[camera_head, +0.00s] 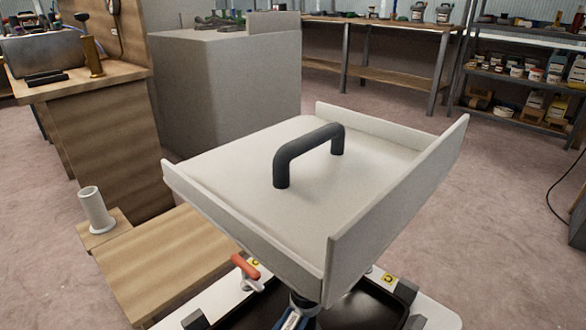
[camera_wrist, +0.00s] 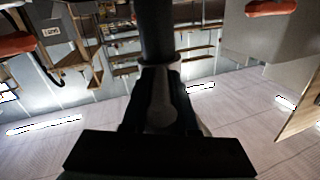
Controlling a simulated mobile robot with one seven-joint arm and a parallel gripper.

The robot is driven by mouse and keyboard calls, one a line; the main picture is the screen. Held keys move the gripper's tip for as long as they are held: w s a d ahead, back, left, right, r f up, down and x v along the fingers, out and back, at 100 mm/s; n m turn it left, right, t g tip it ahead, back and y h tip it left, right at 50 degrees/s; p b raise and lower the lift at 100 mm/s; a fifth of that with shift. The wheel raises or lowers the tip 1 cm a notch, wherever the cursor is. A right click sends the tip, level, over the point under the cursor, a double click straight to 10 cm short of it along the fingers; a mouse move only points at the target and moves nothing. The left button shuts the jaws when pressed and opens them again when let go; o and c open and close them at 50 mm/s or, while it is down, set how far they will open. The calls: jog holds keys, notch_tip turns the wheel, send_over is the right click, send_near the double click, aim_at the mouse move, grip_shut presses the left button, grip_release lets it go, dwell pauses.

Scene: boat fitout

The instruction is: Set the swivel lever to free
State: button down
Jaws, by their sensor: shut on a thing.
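In the wrist view my gripper (camera_wrist: 160,85) is dark and in shadow, its jaws closed at the lower end of a dark cylindrical part (camera_wrist: 156,30). Whether this part is the swivel lever I cannot tell. The wrist view shows a red handle (camera_wrist: 270,8) at upper right and a red part (camera_wrist: 15,45) at left. The head view does not show my jaws clearly.
A black arched handle (camera_head: 310,152) stands on the platform. A wooden step (camera_head: 165,262) and a pale cup-like cylinder (camera_head: 96,210) are at left. A grey box (camera_head: 225,95) and workbench (camera_head: 385,80) stand behind. Open floor lies to the right.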

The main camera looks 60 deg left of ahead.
jog(key=c, duration=0.7)
grip_release()
jog(key=shift+f, duration=0.1)
jog(key=shift+s, duration=0.1)
jog(key=p+v, duration=0.3)
jog(key=v, duration=0.9)
jog(key=shift+s+d, duration=0.25)
